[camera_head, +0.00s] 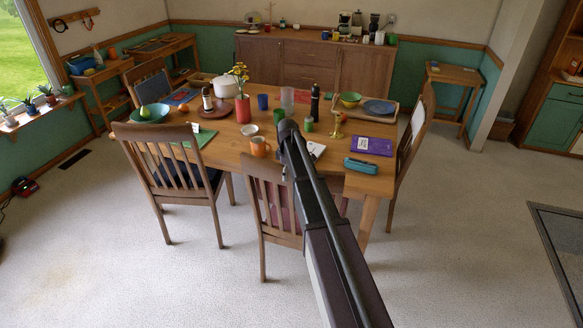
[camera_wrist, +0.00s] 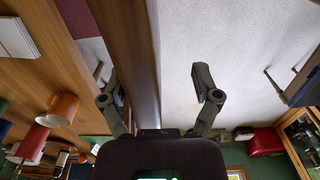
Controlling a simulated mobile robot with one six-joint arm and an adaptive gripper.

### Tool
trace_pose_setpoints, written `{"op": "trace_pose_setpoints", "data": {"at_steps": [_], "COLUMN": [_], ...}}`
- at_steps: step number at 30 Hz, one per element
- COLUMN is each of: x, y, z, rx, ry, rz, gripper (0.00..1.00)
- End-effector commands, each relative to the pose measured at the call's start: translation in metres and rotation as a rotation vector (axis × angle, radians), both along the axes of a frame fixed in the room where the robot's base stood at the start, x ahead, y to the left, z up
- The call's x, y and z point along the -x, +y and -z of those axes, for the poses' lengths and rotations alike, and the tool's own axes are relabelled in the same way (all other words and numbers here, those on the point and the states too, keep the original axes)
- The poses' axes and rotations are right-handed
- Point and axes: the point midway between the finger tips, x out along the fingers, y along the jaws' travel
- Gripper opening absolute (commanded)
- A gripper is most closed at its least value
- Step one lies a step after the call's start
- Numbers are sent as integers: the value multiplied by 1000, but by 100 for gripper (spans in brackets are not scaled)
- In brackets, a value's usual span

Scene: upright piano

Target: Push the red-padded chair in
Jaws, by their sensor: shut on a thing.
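The red-padded chair (camera_head: 265,200) stands upright at the table's near side, its slatted wooden back toward me. Its red seat (camera_head: 290,217) shows in part behind the back and beside my arm; how far it reaches under the table is hard to tell. Some floor shows between the rail and the right finger. My arm hides the gripper and the right part of the chair back in the head view.
The wooden table (camera_head: 232,150) holds an orange mug (camera_head: 260,147), a teal case (camera_head: 361,166), a purple packet (camera_head: 367,146) and other tableware. A dark-padded chair (camera_head: 165,165) stands to the left, another chair (camera_head: 412,135) at the right end. The carpet in front is clear.

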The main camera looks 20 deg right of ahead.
Motion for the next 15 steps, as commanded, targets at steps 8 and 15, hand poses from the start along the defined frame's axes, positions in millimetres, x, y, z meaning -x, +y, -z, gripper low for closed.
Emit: {"op": "trace_pose_setpoints", "data": {"at_steps": [8,15], "x": [37,54], "y": [25,39], "z": [0,-11], "rx": [-3,-3], "ry": [4,4], "rz": [-2,-1], "gripper": [71,71]}}
